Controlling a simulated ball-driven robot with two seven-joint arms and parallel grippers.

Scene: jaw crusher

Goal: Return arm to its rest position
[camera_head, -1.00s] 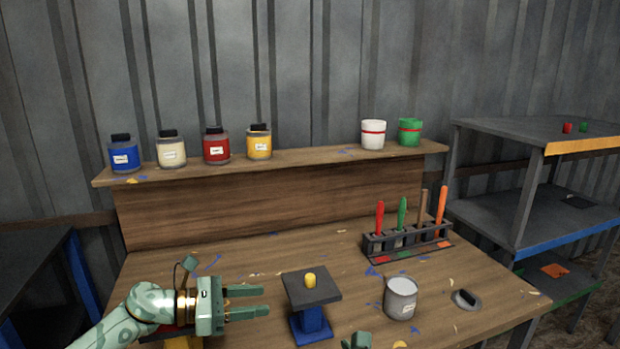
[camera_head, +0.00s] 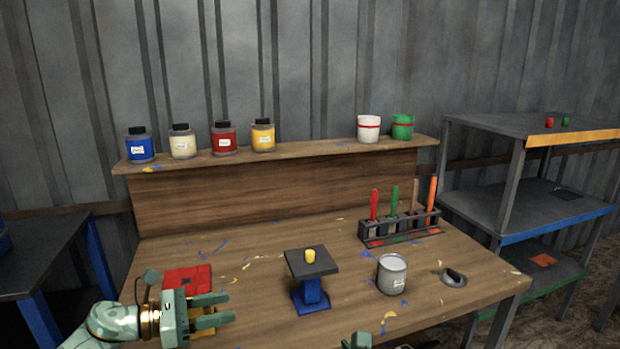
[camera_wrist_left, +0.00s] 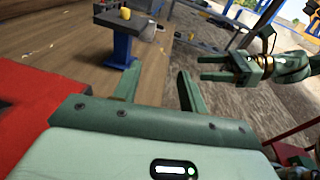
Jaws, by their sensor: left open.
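My left gripper (camera_head: 230,306) is open and empty over the front left of the wooden bench (camera_head: 250,270), its fingers pointing right. In the left wrist view its two fingers (camera_wrist_left: 158,72) stand apart with nothing between them. A red flat piece (camera_head: 187,279) lies on the bench just behind it. A yellow part shows partly hidden at its fingers. My right gripper shows only as a tip at the bottom edge of the head view; in the left wrist view (camera_wrist_left: 202,67) its fingers are apart and empty.
A blue stand with a dark top (camera_head: 312,262) carries a small yellow piece (camera_head: 310,256). A grey can (camera_head: 392,274) and a tool rack (camera_head: 400,230) stand to the right. Jars line the back shelf (camera_head: 300,154). A metal shelf unit (camera_head: 520,205) stands at far right.

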